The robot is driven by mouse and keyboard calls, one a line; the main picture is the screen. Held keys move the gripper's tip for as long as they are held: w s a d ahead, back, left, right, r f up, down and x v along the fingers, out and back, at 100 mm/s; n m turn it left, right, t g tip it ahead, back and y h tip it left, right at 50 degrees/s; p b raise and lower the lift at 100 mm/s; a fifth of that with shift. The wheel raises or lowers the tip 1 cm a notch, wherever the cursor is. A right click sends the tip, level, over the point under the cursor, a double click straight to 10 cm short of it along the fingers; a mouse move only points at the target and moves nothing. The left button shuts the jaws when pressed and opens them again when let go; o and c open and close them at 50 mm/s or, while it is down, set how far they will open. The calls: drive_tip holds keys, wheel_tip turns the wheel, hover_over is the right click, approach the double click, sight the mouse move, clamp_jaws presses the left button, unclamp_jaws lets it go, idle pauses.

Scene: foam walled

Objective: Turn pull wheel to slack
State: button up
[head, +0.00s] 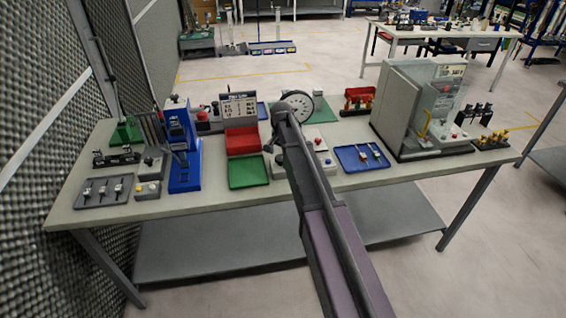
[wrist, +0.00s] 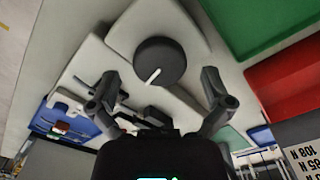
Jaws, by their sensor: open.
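A round black knob with a white pointer line (wrist: 160,62), which I take to be the pull wheel, sits on a pale rounded housing (wrist: 120,22) in the wrist view. Its pointer runs toward the lower left of that picture. My gripper (wrist: 160,76) is open and empty. Its two dark fingers stand left and right of the knob, with visible gaps on both sides. Depth to the knob is hard to tell.
Left of my arm are a green tray (head: 248,172), a red bin (head: 242,140) and a printed sign (head: 238,106). A white dial wheel (head: 300,104) stands behind. A blue tray (head: 362,157) and a grey cabinet (head: 405,100) are at right.

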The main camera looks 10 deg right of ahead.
drive_tip(key=shift+f+b, duration=0.45)
drive_tip(key=shift+f, duration=0.25)
drive_tip(key=c, duration=1.1)
drive_tip(key=shift+d, duration=0.2)
drive_tip(key=shift+c, duration=0.2)
drive_tip(key=shift+a, duration=0.1)
